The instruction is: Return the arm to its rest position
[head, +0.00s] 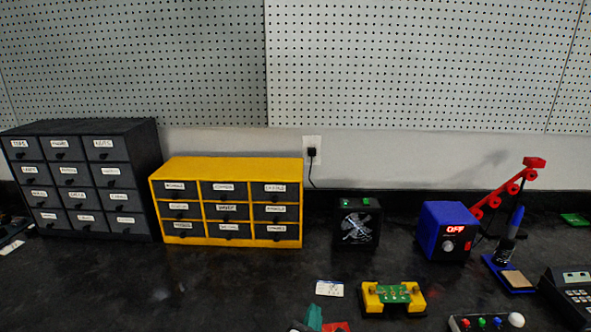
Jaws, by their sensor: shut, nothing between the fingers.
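Neither my arm nor my gripper shows in the head view. The view takes in a black bench top (200,290) with tools and storage units along its back.
A dark drawer cabinet (88,180), a yellow-framed one (226,160), a black fan box (357,225) and a blue soldering station (446,230) stand along the back. A yellow holder (372,300) with a green board (393,293) sits nearer.

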